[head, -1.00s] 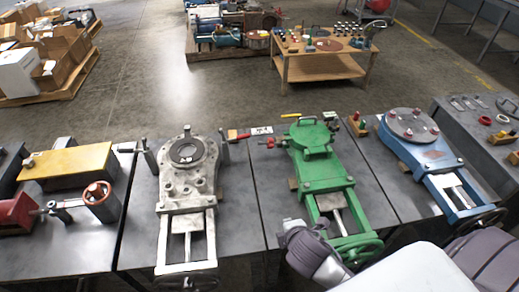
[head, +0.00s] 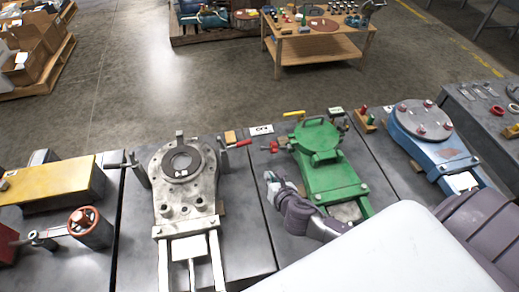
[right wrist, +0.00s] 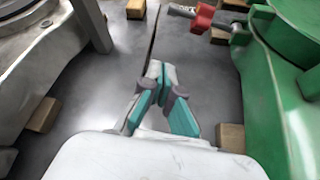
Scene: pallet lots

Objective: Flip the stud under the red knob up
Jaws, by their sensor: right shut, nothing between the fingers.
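The green gate-valve-like unit (head: 330,175) has a round lid and stands right of a bare silver unit. A red knob (head: 272,146) sticks out at the left of its lid. In the right wrist view the red knob (right wrist: 203,18) sits on a dark stud (right wrist: 238,34) that lies sideways, out from the green body. My right gripper (head: 270,181) is shut and empty, in front of the knob, between the silver and green units. In the right wrist view the right gripper (right wrist: 157,72) points towards the knob, clear of it. My left gripper is out of view.
A blue unit (head: 425,140) stands right. Small wooden blocks (right wrist: 230,137) lie beside the green body.

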